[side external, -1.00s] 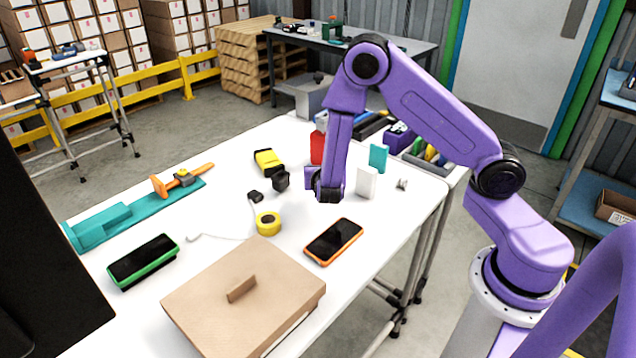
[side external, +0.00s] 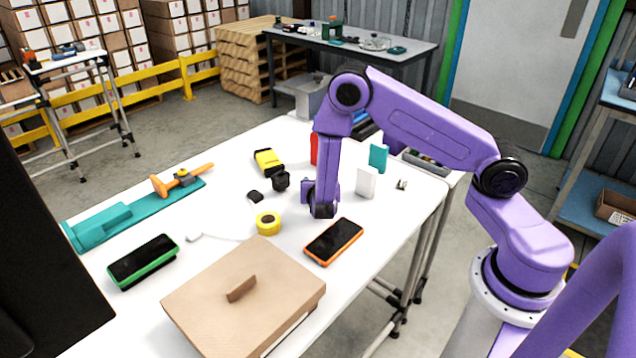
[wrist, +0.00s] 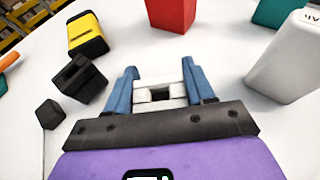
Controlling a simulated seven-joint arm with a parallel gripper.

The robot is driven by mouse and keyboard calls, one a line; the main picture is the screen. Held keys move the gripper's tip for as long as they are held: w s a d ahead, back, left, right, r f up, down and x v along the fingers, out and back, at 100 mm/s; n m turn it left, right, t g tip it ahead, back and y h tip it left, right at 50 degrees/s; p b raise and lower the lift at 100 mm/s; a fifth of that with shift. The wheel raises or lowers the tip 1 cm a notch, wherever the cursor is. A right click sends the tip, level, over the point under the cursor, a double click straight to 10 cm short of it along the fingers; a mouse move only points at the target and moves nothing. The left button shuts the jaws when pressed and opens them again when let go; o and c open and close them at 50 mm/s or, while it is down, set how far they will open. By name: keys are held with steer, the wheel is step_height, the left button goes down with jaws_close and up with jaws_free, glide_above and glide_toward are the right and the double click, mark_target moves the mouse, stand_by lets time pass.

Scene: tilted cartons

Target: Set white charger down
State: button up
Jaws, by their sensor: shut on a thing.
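My gripper (wrist: 161,84) is shut on the white charger (wrist: 156,80), a small white block with a darker gap, held between the blue fingers in the wrist view. In the side view my gripper (side external: 322,213) points down, low over the white table (side external: 215,213), between the yellow tape roll and the white upright box. The charger is hidden there behind my gripper. I cannot tell whether it touches the table.
A black cube (side external: 281,181), yellow tape (side external: 268,223), orange-edged phone (side external: 333,242) and white box (side external: 367,182) surround my gripper. A red object (wrist: 171,14) stands behind it. A brown carton (side external: 245,296) is at the front. Some bare table lies around my gripper.

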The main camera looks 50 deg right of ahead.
steer(key=o, duration=1.1)
steer(key=shift+c, duration=0.2)
steer(key=shift+a+r, duration=0.1)
steer(key=shift+r, duration=0.05)
steer(key=v, duration=1.2)
steer(key=shift+s+r, duration=0.15)
steer(key=s+a+r+m+g+y, duration=0.1)
steer(key=s+r+m+g+y, duration=0.2)
steer(key=s, duration=0.6)
steer(key=s+a+r+m+g+y, duration=0.1)
steer(key=s+r+m+g+y, duration=0.2)
steer(key=s+r+m, duration=0.2)
steer(key=s+a+r+m+g+y, duration=0.1)
steer(key=s+r+m+g+y, duration=0.2)
steer(key=s, duration=0.9)
steer(key=r+m, duration=0.1)
steer(key=m, duration=0.2)
steer(key=shift+s+a+r+y, duration=0.15)
steer(key=shift+s+a+y, duration=0.1)
steer(key=shift+s+y, duration=0.15)
